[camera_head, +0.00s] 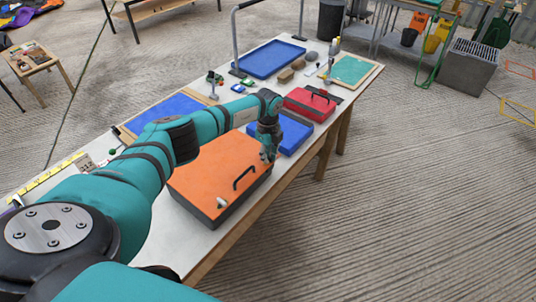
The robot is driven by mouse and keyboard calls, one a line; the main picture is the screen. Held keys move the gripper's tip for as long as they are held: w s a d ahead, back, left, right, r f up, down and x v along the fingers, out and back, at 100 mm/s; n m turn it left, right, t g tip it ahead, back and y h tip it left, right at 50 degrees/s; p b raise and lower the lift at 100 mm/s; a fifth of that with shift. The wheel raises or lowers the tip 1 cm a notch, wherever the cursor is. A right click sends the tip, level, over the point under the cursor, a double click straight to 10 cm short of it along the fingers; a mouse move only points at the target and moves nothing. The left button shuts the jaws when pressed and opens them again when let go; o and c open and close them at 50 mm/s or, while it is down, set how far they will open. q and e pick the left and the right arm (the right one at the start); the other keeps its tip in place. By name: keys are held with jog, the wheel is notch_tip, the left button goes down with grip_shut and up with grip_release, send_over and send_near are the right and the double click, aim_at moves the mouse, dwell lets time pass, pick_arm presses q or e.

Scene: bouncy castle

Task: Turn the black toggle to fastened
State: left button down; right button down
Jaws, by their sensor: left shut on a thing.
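An orange case (215,172) with dark sides lies on the long white table, its black handle (243,177) at the right edge of its lid. A small pale latch (221,203) shows at its near corner. My left gripper (267,156) points down at the case's far right corner. Its fingers are shut on a small part there, which seems to be the black toggle. The fingers largely hide it, and I cannot tell how far it is turned. My right gripper is not in view.
A blue case (293,133) sits close behind my left gripper, with a red case (310,103) beyond it. A blue tray (268,58) and a green mat (352,69) lie farther back.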

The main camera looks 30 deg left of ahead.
pick_arm(q)
jog(key=shift+r, duration=0.1)
jog(key=c, duration=1.4)
grip_release()
notch_tip(320, 180, up, 12)
jog(key=shift+f, duration=0.1)
